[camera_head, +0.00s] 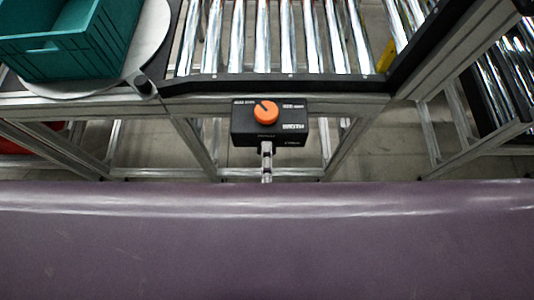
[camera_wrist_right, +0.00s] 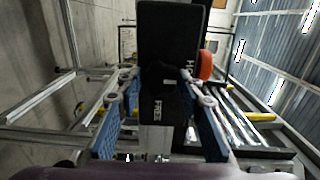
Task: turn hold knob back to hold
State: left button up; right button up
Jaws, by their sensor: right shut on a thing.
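The orange hold knob (camera_head: 265,110) sits on the black control box (camera_head: 243,125) under the front rail of the roller conveyor. Its dark pointer mark leans up and left; the small labels are mostly unreadable. My right gripper (camera_head: 267,152) shows only as a narrow grey part just below the box. In the right wrist view my right gripper (camera_wrist_right: 158,80) has its blue-padded fingers on either side of the black box (camera_wrist_right: 170,35), which bears a FREE label. The orange knob (camera_wrist_right: 206,65) shows just beyond the right finger. My left gripper is out of view.
A teal crate (camera_head: 105,45) stands on a round pale plate (camera_head: 150,35) at the upper left. Shiny conveyor rollers (camera_head: 262,40) lie behind the box. Aluminium frame legs (camera_head: 193,145) flank it. A purple surface fills the front.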

jog(key=shift+w+r, duration=0.1)
dwell(0.3)
jog(key=o, duration=1.2)
jog(key=shift+c, duration=0.2)
